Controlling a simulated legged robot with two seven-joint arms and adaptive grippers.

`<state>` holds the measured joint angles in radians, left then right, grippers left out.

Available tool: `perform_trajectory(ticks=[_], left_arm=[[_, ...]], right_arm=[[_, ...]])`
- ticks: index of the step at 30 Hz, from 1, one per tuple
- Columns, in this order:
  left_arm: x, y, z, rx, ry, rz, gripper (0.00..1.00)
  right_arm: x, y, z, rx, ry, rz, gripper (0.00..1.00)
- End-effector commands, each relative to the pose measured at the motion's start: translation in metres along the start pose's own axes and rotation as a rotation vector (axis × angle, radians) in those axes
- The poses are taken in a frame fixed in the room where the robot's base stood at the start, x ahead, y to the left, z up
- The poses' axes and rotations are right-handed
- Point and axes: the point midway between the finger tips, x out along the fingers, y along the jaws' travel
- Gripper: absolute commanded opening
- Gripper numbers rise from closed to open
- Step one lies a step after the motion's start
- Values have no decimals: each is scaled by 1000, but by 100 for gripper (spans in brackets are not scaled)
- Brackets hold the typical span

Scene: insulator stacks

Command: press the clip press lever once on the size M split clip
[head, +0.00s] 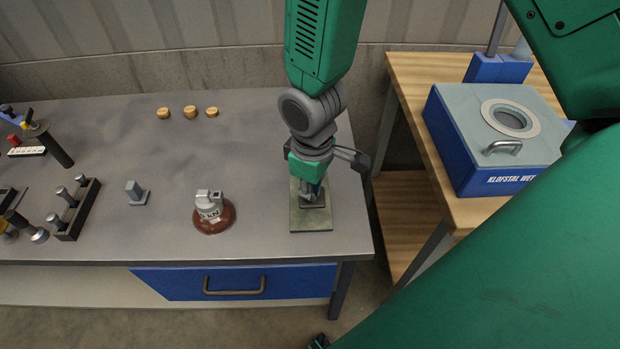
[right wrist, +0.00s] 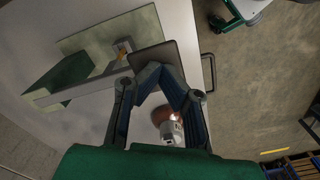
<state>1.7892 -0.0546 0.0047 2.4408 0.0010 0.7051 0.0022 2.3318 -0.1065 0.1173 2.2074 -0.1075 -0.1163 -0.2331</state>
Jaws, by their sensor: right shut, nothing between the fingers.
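The clip press shows in the head view as a grey-green base plate (head: 311,221) at the table's right end, mostly hidden under my right arm. In the right wrist view its plate (right wrist: 85,40), a green block (right wrist: 62,80), a grey lever bar (right wrist: 80,90) and a dark square pad (right wrist: 155,55) show. A small orange part (right wrist: 123,53) sits by the bar; I cannot tell whether it is the size M split clip. My right gripper (head: 313,192) is shut and empty, with fingertips (right wrist: 160,72) at the pad; contact is unclear.
A brown insulator with a grey cap (head: 211,206) stands left of the press. A small grey block (head: 136,193), several round tan pieces (head: 190,112) and a dark rack (head: 75,212) are farther left. A blue-and-grey machine (head: 480,150) stands on the wooden table at right.

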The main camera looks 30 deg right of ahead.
Motion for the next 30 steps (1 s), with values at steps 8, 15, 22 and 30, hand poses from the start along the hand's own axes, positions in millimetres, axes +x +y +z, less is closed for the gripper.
perform_trajectory(ticks=[8,15,22,30], left_arm=[[1,0,0,0,0,0,37],[4,0,0,0,0,0,37],[4,0,0,0,0,0,37],[5,0,0,0,0,0,37]], right_arm=[[2,0,0,0,-1,-1,0],[11,-1,1,0,-3,-1,0],[12,-1,1,0,-2,-1,0],[14,-1,1,0,-2,-1,0]])
